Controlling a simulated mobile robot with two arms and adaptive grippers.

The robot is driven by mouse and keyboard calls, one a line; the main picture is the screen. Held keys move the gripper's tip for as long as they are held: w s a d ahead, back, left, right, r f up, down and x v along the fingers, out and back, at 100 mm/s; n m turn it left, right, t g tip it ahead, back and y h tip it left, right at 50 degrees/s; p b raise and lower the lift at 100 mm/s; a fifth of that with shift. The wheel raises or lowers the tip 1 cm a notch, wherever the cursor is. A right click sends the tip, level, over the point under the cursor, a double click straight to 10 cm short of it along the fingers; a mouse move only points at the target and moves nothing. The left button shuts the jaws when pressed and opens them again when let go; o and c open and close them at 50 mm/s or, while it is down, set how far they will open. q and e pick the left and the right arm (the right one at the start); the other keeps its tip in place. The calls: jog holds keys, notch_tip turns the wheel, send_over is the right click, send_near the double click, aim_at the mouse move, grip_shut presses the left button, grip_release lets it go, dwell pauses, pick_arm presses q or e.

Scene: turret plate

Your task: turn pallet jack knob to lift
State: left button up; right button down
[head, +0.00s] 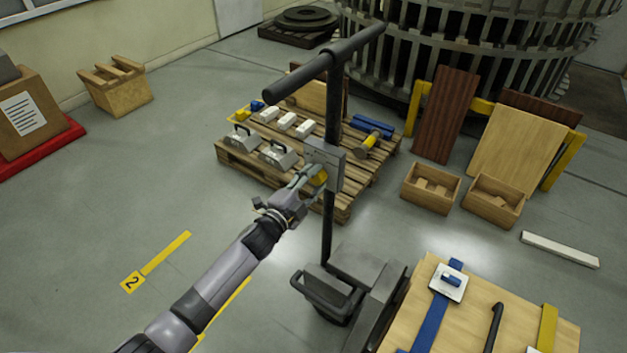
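The pallet jack stands in the middle of the head view, with a dark upright mast (328,225) and a T-shaped handle (325,62) on top. A grey control box (333,160) is fixed to the mast. My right gripper is not in view.
Behind the mast, a wooden pallet (238,158) carries grey weights, white blocks and tools. A wooden board (412,310) with blue straps lies at the lower right. Two open wooden boxes (430,187) stand at the right. The floor at left is mostly free.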

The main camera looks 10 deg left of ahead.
pick_arm(q)
jog(key=o, duration=0.4)
jog(key=shift+c, duration=0.2)
jog(key=v, duration=1.2)
